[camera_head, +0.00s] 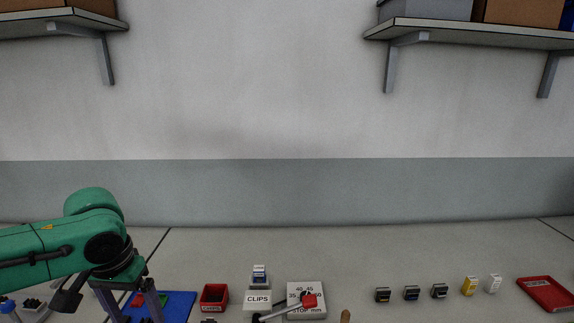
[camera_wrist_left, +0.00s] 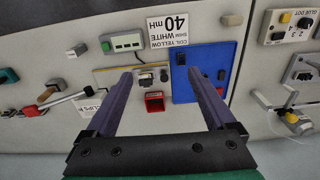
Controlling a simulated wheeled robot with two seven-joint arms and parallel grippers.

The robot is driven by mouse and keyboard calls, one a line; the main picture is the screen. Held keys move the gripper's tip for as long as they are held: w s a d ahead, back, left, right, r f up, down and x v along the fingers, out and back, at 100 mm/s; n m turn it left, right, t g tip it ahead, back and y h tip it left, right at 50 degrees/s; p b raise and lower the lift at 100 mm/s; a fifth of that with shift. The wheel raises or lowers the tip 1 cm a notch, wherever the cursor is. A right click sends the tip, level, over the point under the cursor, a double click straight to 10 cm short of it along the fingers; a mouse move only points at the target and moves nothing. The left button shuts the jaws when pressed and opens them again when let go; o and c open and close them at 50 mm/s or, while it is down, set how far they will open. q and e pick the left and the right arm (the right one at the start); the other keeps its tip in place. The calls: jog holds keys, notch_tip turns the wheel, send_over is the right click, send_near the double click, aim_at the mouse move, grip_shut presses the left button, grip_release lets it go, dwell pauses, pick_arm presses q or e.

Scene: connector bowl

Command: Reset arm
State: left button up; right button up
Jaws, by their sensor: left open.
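My left arm comes in from the left in the head view, with its gripper (camera_head: 128,304) pointing down over the left part of the bench. In the left wrist view the two purple-grey fingers of this gripper (camera_wrist_left: 160,78) are wide apart with nothing between them. They are above a blue mat (camera_wrist_left: 209,92) and a small red bin (camera_wrist_left: 154,103). The blue mat (camera_head: 182,304) and red bin (camera_head: 214,290) also show in the head view, just right of the gripper. My right gripper is not in view.
A CLIPS block (camera_head: 257,299) and a white plate (camera_head: 306,288) with a red-knobbed lever (camera_head: 309,300) stand right of the bin. Several small connectors (camera_head: 411,293) and a red tray (camera_head: 548,293) are farther right. Shelves (camera_head: 480,31) hang on the wall; the bench behind is clear.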

pick_arm(q)
jog(key=s+a+f+m+t, duration=0.1)
jog(key=s+a+f, duration=0.25)
jog(key=f, duration=0.45)
jog(key=s+a+f, duration=0.3)
jog(key=a+f, duration=0.1)
jog(key=f, duration=0.4)
jog(key=s+d+f+m+t, duration=0.1)
jog(key=s+d+f, duration=0.2)
jog(key=d, duration=0.3)
jog(key=s+d+f+t, duration=0.1)
jog(key=s+d+f, duration=0.15)
jog(key=d, duration=0.35)
notch_tip(320, 180, down, 29)
jog(key=s+g+b, duration=0.1)
jog(key=s+b, duration=0.1)
jog(key=b, duration=0.4)
jog(key=s+a+f+g+b, duration=0.1)
jog(key=s+a+f+b, duration=0.2)
jog(key=s+f, duration=1.4)
notch_tip(320, 180, down, 2)
jog(key=shift+f+b, duration=0.1)
jog(key=shift+b, duration=0.4)
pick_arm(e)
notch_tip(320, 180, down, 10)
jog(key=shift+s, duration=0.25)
